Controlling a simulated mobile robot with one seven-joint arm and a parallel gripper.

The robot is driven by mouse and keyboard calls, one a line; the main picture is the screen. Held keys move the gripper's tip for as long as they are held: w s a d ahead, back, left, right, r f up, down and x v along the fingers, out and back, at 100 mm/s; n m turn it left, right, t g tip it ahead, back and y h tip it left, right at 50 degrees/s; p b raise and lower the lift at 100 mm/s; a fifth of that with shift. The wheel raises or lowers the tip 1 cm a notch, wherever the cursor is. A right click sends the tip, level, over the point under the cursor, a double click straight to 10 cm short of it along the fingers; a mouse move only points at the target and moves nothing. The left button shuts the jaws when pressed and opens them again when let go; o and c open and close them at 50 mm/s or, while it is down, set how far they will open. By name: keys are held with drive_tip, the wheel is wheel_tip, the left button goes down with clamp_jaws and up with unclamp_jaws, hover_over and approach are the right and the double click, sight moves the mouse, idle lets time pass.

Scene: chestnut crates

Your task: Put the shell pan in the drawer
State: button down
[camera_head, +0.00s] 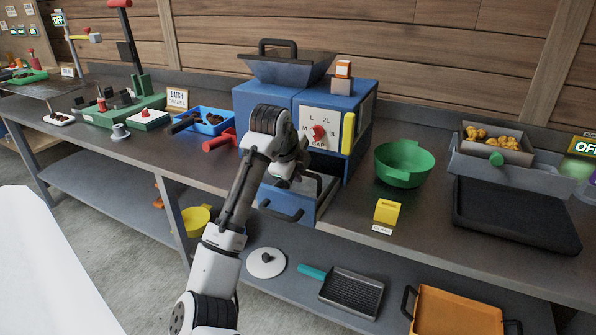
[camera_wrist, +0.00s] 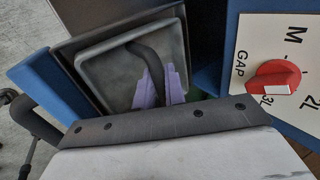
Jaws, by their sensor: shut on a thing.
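The shell pan (camera_wrist: 112,80) is a grey square pan with a dark curved handle. In the wrist view it lies within the walls of the open drawer (camera_wrist: 45,88); whether it touches the floor is not clear. The purple fingers of my gripper (camera_wrist: 160,86) are shut on the pan's handle. In the head view the drawer (camera_head: 287,208) is pulled out of the blue machine (camera_head: 270,106), with a dark handle on its blue front. My gripper (camera_head: 290,175) is over the drawer there, and my arm hides much of the pan.
A red knob (camera_head: 318,132) and a yellow lever (camera_head: 348,133) are on the machine's front. A green bowl (camera_head: 403,165) and a yellow block (camera_head: 387,211) stand right of the drawer. A blue tray (camera_head: 207,120) and a red scoop (camera_head: 219,140) lie left.

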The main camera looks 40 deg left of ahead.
drive_tip(key=shift+f, duration=0.35)
drive_tip(key=c, duration=1.4)
unclamp_jaws()
drive_tip(key=v, duration=1.3)
drive_tip(key=shift+s+d+r+b, duration=0.1)
drive_tip(key=shift+s+r+b, duration=0.1)
drive_tip(key=shift+r+b, duration=0.2)
drive_tip(key=shift+w, duration=0.1)
